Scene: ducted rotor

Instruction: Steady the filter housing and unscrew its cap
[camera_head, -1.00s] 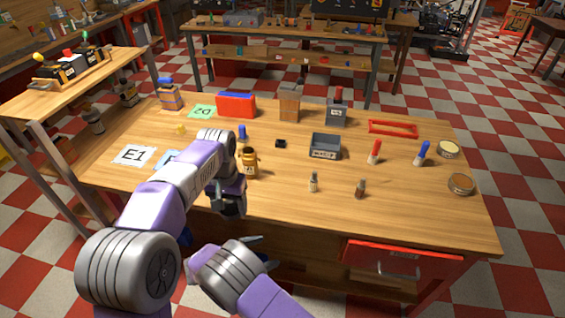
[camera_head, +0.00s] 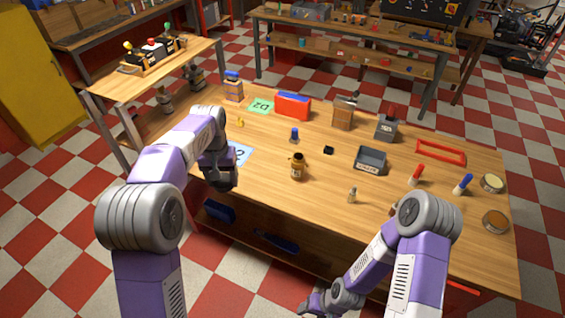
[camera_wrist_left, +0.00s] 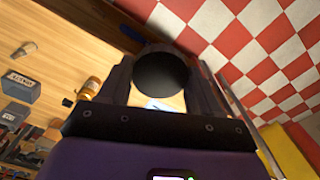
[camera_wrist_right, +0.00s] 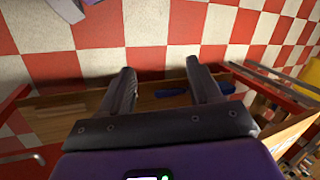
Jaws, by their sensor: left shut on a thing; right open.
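An amber-brown pot (camera_head: 298,169) with a pale label and small side lugs, which looks like the filter housing, stands upright on the table. It also shows in the left wrist view (camera_wrist_left: 91,88). My left gripper (camera_head: 220,178), left of the pot and apart from it, is shut on a dark round piece (camera_wrist_left: 161,72). I cannot tell whether this piece is the cap. My right gripper (camera_head: 322,303) is low in front of the table. In the right wrist view its fingers (camera_wrist_right: 160,92) are apart with nothing between them.
A grey bin (camera_head: 370,160), a small bottle (camera_head: 352,194) and red (camera_head: 416,174) and blue-topped (camera_head: 462,184) pieces stand to the pot's right. A red box (camera_head: 293,106) and green card (camera_head: 261,106) lie behind. Blue things lie on the lower shelf (camera_head: 276,242).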

